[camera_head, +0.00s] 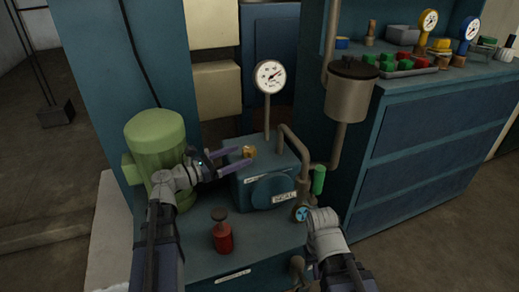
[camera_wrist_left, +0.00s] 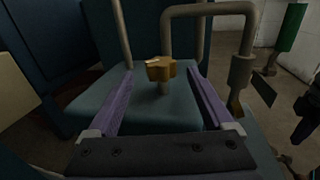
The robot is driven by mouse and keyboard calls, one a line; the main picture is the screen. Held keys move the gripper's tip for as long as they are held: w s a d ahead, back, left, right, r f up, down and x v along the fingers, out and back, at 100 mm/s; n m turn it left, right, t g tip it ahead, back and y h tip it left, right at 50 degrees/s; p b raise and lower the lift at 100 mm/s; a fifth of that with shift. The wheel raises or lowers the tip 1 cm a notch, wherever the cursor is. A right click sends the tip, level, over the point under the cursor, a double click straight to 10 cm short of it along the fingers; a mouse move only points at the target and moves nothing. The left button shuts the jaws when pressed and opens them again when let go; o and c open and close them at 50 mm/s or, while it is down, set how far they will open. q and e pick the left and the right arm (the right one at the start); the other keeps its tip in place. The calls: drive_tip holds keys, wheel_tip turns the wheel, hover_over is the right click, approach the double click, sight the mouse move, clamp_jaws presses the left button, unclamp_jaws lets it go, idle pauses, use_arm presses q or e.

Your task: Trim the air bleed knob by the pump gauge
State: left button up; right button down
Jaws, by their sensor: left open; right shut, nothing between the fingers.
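The air bleed knob (camera_head: 249,151) is a small brass lobed knob on top of the teal pump housing (camera_head: 262,170). In the left wrist view the knob (camera_wrist_left: 160,70) stands upright on a short stem, between and slightly beyond the fingertips. My left gripper (camera_head: 245,157) is open, with its purple fingers around the knob and a visible gap on each side. The pump gauge (camera_head: 270,76), with a white dial, stands on a stem behind the knob. Its needle points to the upper right. My right gripper (camera_head: 322,219) is low at the right, shut and empty, its fingers hard to make out.
A green motor (camera_head: 155,143) stands close to my left arm. A red container (camera_head: 221,234) with a dark knob sits in front. A brown pipe (camera_head: 299,150), a green handle (camera_head: 319,179) and a blue valve wheel (camera_head: 301,213) lie right of the pump. A grey pot (camera_head: 349,92) stands behind.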

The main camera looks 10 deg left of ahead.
use_arm(q)
drive_tip(key=shift+x, duration=3.9)
drive_tip(key=shift+s, duration=0.1)
clamp_jaws()
drive_tip(key=shift+d+n+t+y, duration=0.1)
drive_tip(key=shift+n+t+y, duration=0.2)
drive_tip(key=shift+y, duration=0.1)
